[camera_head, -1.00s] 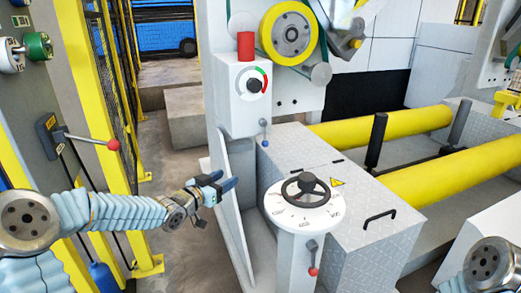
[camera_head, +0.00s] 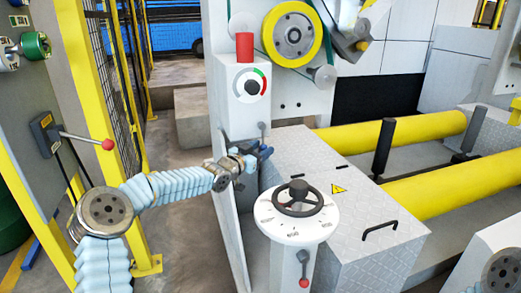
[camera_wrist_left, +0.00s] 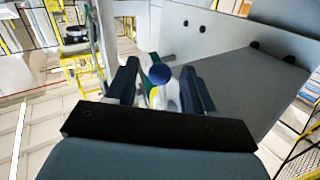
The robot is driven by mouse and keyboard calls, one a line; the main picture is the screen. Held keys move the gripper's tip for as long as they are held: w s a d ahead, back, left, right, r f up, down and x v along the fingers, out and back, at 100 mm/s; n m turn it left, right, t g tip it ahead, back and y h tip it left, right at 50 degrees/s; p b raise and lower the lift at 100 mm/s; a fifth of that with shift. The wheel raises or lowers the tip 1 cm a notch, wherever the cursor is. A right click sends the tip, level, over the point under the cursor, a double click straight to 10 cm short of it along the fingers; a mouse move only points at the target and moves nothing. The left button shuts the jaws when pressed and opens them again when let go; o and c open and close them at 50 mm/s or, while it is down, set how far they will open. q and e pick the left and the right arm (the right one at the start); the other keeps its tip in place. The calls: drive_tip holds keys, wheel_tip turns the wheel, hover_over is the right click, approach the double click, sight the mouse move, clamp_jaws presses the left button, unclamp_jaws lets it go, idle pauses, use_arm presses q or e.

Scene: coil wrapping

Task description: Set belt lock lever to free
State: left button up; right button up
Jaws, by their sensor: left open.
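A short lever with a grey stem (camera_head: 262,130) hangs at the lower right of the white box (camera_head: 238,105) with the dial. Its blue ball knob (camera_wrist_left: 159,74) shows in the left wrist view between the two dark fingers. My left gripper (camera_head: 259,154) is open at the lever's lower end, just below the box. In the left wrist view the open fingers (camera_wrist_left: 160,88) stand on either side of the knob, with gaps visible. In the head view the gripper hides most of the knob. My right gripper is out of view.
A pedestal with a black handwheel (camera_head: 298,198) and a red-tipped lever (camera_head: 304,270) stands in front. Another red-knobbed lever (camera_head: 107,144) sticks out from the left panel. A grey tread-plate box (camera_head: 340,230) and yellow rollers (camera_head: 440,185) lie to the right.

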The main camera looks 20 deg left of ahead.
use_arm(q)
drive_tip(key=shift+c, duration=0.5)
clamp_jaws()
